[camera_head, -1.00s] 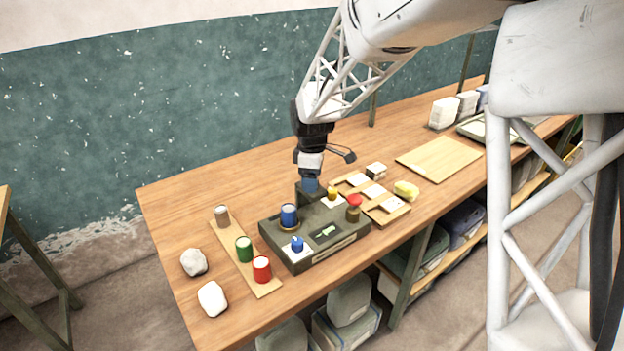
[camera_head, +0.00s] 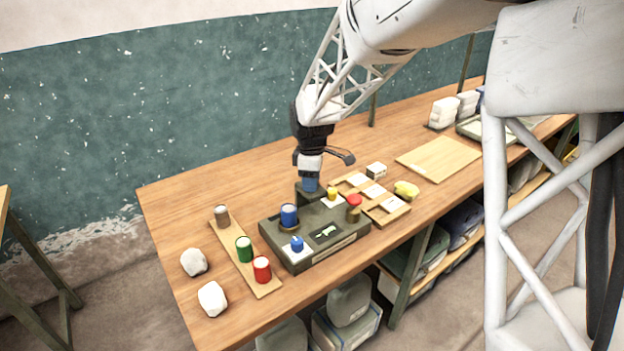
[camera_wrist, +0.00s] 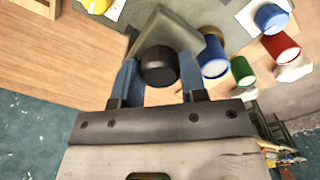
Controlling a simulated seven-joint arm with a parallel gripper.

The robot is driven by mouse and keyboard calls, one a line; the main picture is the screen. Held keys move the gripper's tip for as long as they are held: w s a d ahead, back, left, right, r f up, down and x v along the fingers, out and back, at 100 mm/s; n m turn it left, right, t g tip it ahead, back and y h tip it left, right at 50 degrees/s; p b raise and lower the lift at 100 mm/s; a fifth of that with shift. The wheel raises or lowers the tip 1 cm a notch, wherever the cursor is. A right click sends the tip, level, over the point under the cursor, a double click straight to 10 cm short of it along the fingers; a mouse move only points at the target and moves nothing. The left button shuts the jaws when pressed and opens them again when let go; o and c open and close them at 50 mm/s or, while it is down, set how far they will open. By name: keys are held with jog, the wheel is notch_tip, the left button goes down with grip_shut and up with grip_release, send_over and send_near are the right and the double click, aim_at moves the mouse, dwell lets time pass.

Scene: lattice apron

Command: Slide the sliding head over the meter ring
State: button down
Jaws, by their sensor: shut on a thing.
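My gripper (camera_head: 310,184) is over the back corner of a dark olive box (camera_head: 310,258), pointing down. In the wrist view its two blue fingers (camera_wrist: 158,82) are shut on a black round piece (camera_wrist: 158,64), apparently the sliding head. This piece is over a raised olive block (camera_wrist: 183,38) on the box; I cannot tell whether they touch. I cannot clearly make out the meter ring. In the head view the fingers hide the held piece.
On the box are a blue cylinder (camera_head: 289,213), a blue knob (camera_head: 297,243), a yellow knob (camera_head: 332,193) and a red-topped post (camera_head: 354,205). A wooden strip (camera_head: 230,247) with grey, green and red cylinders lies left. A wooden tray (camera_head: 398,213) lies right.

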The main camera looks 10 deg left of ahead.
jog(key=s+a, duration=0.6)
jog(key=shift+s+a, duration=0.1)
dwell(0.3)
jog(key=c, duration=0.7)
grip_release()
jog(key=shift+o, duration=0.2)
notch_tip(320, 180, up, 8)
